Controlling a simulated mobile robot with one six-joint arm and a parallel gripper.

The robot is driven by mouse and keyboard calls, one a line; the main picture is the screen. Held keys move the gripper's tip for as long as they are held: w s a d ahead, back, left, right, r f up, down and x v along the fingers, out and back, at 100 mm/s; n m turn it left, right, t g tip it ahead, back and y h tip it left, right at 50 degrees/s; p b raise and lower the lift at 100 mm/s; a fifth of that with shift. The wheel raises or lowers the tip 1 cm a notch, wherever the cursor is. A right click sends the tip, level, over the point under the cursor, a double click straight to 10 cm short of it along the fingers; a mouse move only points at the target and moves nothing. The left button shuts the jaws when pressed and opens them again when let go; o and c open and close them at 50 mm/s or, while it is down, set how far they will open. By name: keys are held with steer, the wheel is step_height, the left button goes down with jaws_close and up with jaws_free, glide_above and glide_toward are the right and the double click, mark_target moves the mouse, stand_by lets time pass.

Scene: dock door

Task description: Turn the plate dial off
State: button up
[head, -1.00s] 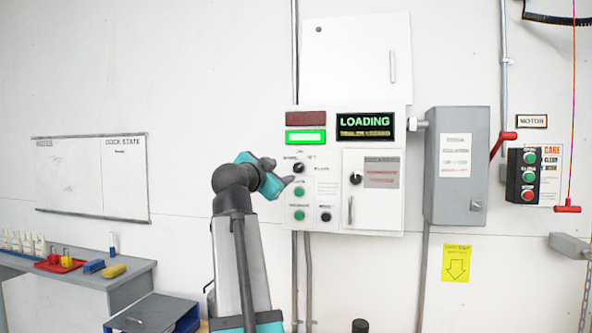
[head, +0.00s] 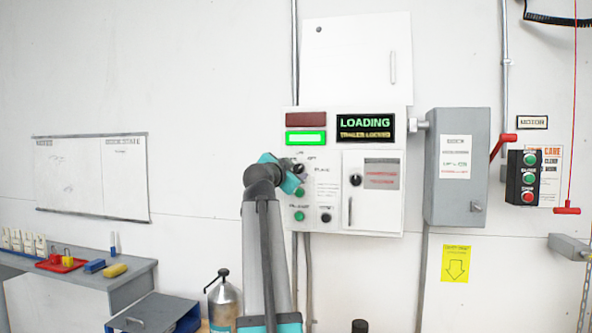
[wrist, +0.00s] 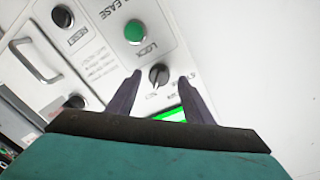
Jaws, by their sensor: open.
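A black rotary dial (wrist: 159,76) is on the white control panel (wrist: 107,65), close to a lit green strip (wrist: 170,114) in the wrist view. Small labels beside it are hard to read. My gripper (wrist: 159,80) is open, with one dark finger on each side of the dial. I cannot tell whether the fingers touch it. In the head view my teal wrist (head: 283,176) is in front of the upper left part of the panel and hides much of that area.
A green button (wrist: 135,32) and another black knob (wrist: 63,16) are near the dial. A panel door with a handle is at the right of the box. A grey box (head: 457,165) and a red lever stand further right. A bench (head: 90,285) is at left.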

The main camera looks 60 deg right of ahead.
steer(key=shift+w+d, duration=0.1)
steer(key=shift+d, duration=0.4)
